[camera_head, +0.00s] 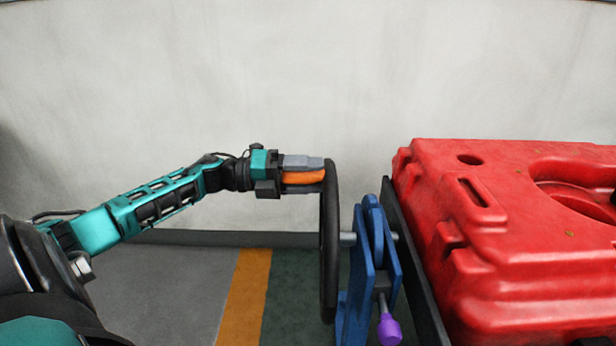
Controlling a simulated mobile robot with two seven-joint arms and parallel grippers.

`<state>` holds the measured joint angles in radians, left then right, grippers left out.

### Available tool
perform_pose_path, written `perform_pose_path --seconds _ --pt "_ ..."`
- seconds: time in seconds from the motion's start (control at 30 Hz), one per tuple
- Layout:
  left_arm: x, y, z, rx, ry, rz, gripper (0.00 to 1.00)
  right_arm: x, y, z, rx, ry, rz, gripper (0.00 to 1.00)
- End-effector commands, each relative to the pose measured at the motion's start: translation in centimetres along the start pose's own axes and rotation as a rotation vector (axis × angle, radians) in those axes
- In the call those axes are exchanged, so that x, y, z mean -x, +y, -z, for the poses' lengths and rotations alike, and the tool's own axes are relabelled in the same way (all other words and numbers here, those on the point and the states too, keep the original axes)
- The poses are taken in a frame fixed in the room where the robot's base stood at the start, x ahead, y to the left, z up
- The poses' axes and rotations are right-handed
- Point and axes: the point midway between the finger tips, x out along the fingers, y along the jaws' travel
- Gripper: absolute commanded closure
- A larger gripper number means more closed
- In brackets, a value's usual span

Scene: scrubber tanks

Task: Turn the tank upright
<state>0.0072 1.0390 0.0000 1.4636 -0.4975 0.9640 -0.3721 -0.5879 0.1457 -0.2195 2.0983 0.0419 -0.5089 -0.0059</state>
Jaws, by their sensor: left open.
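The red tank (465,250) lies flat on its broad side at the right, on a dark frame (417,275). A black handwheel (329,265), seen nearly edge-on, stands left of the tank and joins it by a shaft through a blue bracket (356,285). My left gripper (318,174), with grey and orange fingers, is at the upper rim of the wheel. Its jaws are open, and the fingertips reach the rim; whether they touch it I cannot tell. My right gripper is not in view.
A purple knob (389,329) hangs on a pin at the bracket's lower right. A pale wall (250,80) closes off the back. The floor at left, grey with an orange stripe (246,295) and a green area, is clear.

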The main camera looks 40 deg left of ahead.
Motion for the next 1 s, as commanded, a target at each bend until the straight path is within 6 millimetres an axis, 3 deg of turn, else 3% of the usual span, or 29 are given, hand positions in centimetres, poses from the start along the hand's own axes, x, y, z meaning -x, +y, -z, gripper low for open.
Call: perform_pose_path --seconds 0.23,0.83,1.0 --pt "-0.03 0.02 0.02 0.001 0.000 0.000 0.42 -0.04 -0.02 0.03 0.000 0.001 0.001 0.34" --pt "-0.02 -0.01 0.00 0.000 0.000 0.001 0.99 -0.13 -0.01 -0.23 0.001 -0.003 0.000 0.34" --pt "-0.02 -0.01 0.00 0.000 0.000 0.001 1.00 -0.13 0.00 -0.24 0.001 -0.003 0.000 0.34"
